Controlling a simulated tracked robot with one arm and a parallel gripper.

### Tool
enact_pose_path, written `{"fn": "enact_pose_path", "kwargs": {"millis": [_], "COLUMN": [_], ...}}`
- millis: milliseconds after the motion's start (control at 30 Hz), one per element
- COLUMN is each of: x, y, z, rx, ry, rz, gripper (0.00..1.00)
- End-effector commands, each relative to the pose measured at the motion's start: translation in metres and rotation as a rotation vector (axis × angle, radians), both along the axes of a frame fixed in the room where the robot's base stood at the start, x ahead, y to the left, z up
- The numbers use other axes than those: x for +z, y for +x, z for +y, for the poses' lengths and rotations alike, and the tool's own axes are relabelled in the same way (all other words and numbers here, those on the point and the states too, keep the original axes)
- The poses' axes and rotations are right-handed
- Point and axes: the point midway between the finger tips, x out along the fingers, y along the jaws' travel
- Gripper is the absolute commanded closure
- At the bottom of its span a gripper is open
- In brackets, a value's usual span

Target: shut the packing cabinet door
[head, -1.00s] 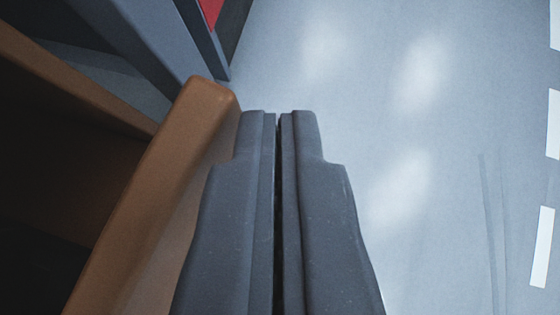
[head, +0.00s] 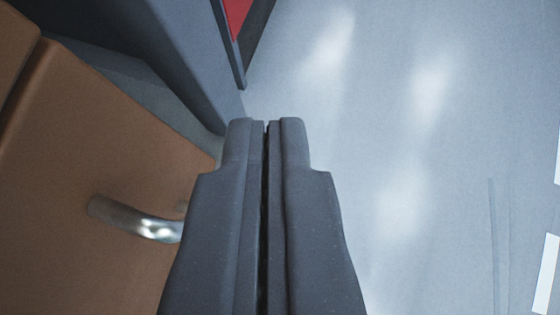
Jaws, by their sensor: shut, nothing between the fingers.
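The brown cabinet door (head: 95,145) fills the left of the view, its broad face showing. A curved silver bar handle (head: 140,222) stands out from it, its right end near or behind my gripper. My gripper (head: 266,122) is shut and empty, pointing up the picture just right of the door. It hides part of the door's right edge, and I cannot tell whether it touches the door. I cannot tell whether the door is fully closed.
Another brown panel (head: 12,45) is at the upper left, past a dark seam. A dark grey structure (head: 175,50) with a red panel (head: 236,15) stands beyond the door. The pale floor (head: 400,150) on the right is clear, with white dashes (head: 545,275) at its edge.

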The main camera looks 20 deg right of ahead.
Motion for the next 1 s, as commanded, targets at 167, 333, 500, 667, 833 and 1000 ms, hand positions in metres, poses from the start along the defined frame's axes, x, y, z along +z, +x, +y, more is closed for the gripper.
{"fn": "enact_pose_path", "kwargs": {"millis": [167, 333, 500, 667, 833, 1000], "x": [0.0, 0.0, 0.0, 0.0, 0.003, 0.016], "y": [0.0, 0.0, -0.002, -0.008, -0.014, -0.021], "z": [0.0, 0.0, -0.004, -0.015, -0.026, -0.035], "rx": [0.0, 0.0, 0.002, 0.005, 0.011, 0.014], "ry": [0.0, 0.0, -0.001, 0.0, 0.001, 0.001], "rz": [0.0, 0.0, 0.001, 0.002, 0.001, 0.0], "gripper": [1.0, 1.0, 1.0, 1.0, 1.0, 1.0]}}
